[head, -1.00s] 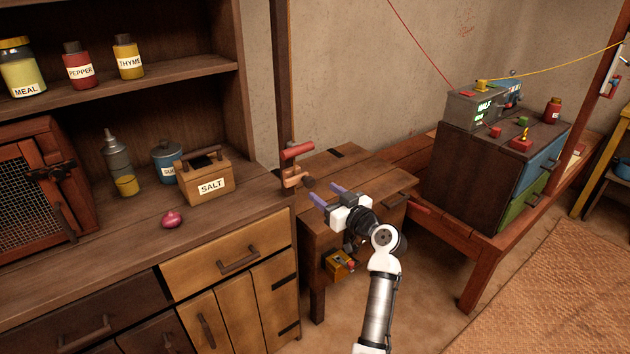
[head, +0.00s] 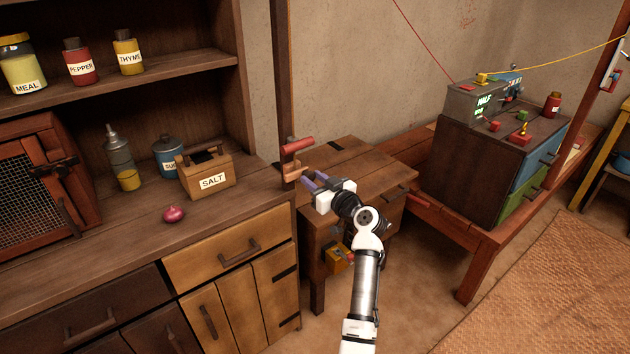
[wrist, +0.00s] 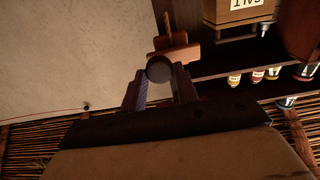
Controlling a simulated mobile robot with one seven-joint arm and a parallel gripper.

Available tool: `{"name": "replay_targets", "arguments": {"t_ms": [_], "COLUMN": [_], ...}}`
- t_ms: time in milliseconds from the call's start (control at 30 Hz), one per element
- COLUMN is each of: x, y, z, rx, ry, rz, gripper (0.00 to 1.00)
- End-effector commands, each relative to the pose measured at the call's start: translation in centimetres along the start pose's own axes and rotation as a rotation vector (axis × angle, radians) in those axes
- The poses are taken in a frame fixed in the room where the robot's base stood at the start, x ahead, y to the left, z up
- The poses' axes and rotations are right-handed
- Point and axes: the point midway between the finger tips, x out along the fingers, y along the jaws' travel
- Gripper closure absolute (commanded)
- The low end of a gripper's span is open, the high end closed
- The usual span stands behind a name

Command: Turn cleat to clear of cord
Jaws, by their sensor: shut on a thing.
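The cleat (head: 293,168) is an orange-brown wooden piece by the upright post, below a red bar (head: 297,146). In the wrist view the cleat (wrist: 173,53) lies just beyond a dark round knob (wrist: 159,69). My gripper (head: 304,182) reaches in from the right. Its two purple fingers are shut on the knob, one on each side, as the wrist view of the gripper (wrist: 160,76) shows. A thin red cord (head: 428,42) runs down across the wall to a grey box. I see no cord wrapped on the cleat.
A counter with a salt box (head: 212,180) and a red onion (head: 174,214) stands to the left. A low wooden table (head: 345,155) lies under my gripper. The grey box (head: 478,106) sits on a dark chest at right. Open floor lies in front.

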Motion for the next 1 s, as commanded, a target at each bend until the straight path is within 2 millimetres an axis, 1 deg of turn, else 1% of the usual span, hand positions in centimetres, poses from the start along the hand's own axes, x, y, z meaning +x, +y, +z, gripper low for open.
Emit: {"name": "replay_targets", "arguments": {"t_ms": [267, 467, 667, 1000], "x": [-0.01, 0.03, 0.02, 0.0], "y": [0.0, -0.05, 0.01, 0.14], "z": [0.06, 0.18, 0.22, 0.11], "rx": [0.016, 0.094, 0.244, 0.567], "ry": [0.0, -0.001, 0.0, -0.001], "rz": [0.0, -0.001, -0.001, -0.001], "gripper": [0.93, 0.93, 0.93, 0.93]}}
